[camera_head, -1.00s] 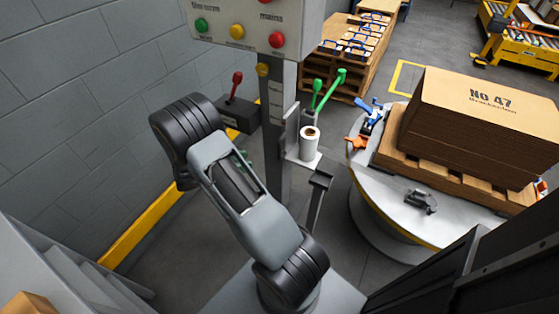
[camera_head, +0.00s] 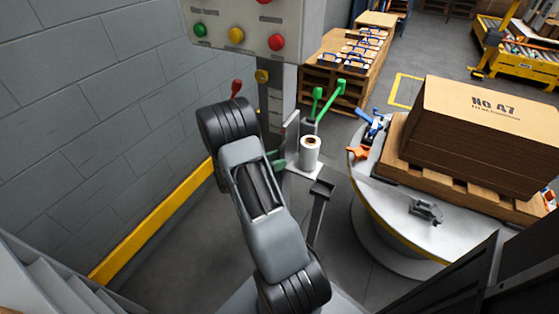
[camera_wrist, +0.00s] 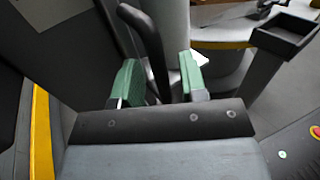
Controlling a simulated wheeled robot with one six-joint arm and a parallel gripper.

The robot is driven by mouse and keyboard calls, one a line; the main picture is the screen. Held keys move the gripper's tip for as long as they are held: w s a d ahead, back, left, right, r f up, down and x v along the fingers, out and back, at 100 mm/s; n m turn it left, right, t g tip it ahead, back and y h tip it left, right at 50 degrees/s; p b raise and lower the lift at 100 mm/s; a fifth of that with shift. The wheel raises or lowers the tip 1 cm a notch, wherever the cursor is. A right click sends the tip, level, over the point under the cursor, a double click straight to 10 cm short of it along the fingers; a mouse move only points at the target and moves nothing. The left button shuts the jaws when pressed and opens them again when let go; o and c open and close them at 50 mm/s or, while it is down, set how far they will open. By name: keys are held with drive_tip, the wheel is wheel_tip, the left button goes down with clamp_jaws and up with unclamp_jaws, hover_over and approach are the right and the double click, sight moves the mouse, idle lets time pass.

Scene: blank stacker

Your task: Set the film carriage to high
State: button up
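The film carriage (camera_head: 300,170) is a small shelf on the grey post, bearing a white film roll (camera_head: 309,153). Two green-handled levers (camera_head: 328,99) stand just behind it. A red-knobbed lever (camera_head: 237,88) shows above my arm's elbow; its base is hidden. My gripper shows in the wrist view (camera_wrist: 158,82), with its green-padded fingers apart. A dark curved bar (camera_wrist: 150,40) rises in the gap between the fingers; I cannot tell whether they touch it. In the head view my arm hides most of the gripper; a bit of green shows beside the post.
A control panel (camera_head: 250,25) with coloured buttons hangs above. A round turntable (camera_head: 385,215) at the right bears a pallet with a cardboard stack (camera_head: 490,135). A wall with a yellow floor rail (camera_head: 150,225) bounds the left. A thin stand (camera_head: 319,205) is close to the arm's right.

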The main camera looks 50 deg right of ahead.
drive_tip(key=shift+s+d, duration=0.2)
drive_tip(key=shift+d, duration=0.25)
drive_tip(key=shift+c, duration=0.3)
clamp_jaws()
